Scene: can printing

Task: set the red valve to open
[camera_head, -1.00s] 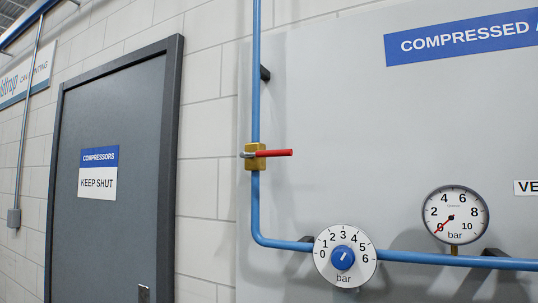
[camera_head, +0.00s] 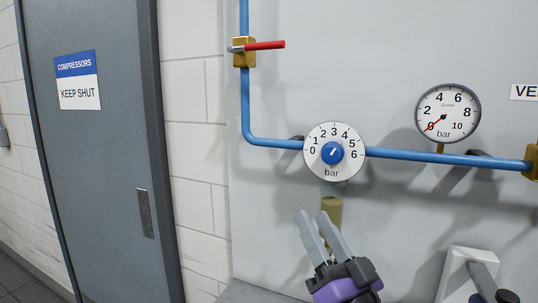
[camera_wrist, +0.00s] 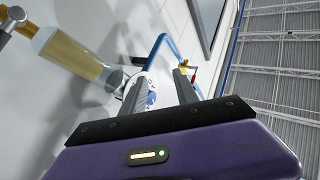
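The red valve has a brass body (camera_head: 244,53) on the vertical blue pipe at the upper left of the panel. Its red lever (camera_head: 266,45) points right, across the pipe. The lever also shows small beyond my fingertips in the wrist view (camera_wrist: 194,75). My gripper (camera_head: 317,217) is at the lower middle of the head view, below and to the right of the valve and below the numbered dial. Its two fingers are apart with nothing between them, and it touches nothing that I can see. In the wrist view the fingers (camera_wrist: 156,80) are also spread.
A bar dial with blue knob (camera_head: 333,152) sits on the pipe below the valve. A round gauge (camera_head: 447,112) reads near 0. An olive cylinder (camera_head: 332,210) is behind my gripper. A grey door (camera_head: 95,150) stands left. The wall around the lever is clear.

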